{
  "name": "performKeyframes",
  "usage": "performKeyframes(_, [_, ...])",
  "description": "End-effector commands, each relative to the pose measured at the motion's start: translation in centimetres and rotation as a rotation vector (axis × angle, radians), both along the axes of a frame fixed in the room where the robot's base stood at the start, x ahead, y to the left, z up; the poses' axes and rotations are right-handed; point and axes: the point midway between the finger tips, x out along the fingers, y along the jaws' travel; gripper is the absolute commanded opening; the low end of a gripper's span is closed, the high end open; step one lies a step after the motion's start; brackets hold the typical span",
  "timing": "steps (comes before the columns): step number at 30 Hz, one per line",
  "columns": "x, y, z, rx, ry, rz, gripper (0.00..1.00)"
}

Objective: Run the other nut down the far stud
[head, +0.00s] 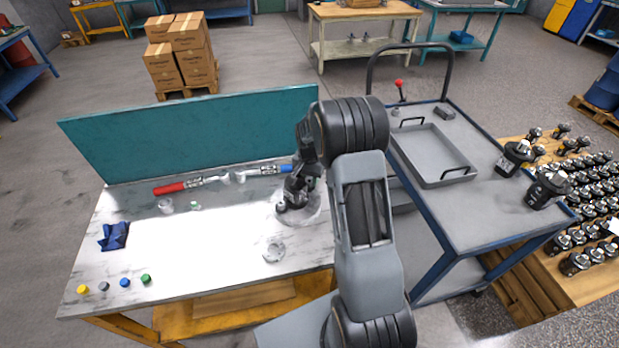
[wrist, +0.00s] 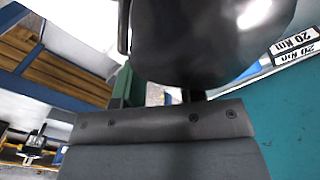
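A dark motor (head: 290,198) stands on a pale round base at the right end of the bench, below my gripper. My gripper (head: 303,170) is over it, mostly dark against dark, and its fingertips are hard to make out. In the wrist view a glossy black rounded body fills the top middle, very close to the grey gripper body (wrist: 160,145). The studs and nuts cannot be made out in either view, and I cannot tell whether my gripper holds anything.
Behind the motor lie a red-handled wrench (head: 169,188) and a blue-handled wrench (head: 287,169), below a teal back panel (head: 190,130). A clear ring-shaped part (head: 273,250), a blue cloth (head: 114,236) and several coloured caps sit on the bench. A cart (head: 480,200) stands right.

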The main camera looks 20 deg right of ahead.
Motion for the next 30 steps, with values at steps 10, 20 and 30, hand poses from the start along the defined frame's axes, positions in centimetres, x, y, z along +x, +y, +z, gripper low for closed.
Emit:
performKeyframes(10, [-0.01,0.01,-0.01,0.000,0.000,0.000,0.06])
performKeyframes(20, [0.01,0.02,-0.19,0.000,0.000,-0.283,0.01])
performKeyframes(30, [-0.01,0.03,-0.14,0.000,0.001,-0.504,0.01])
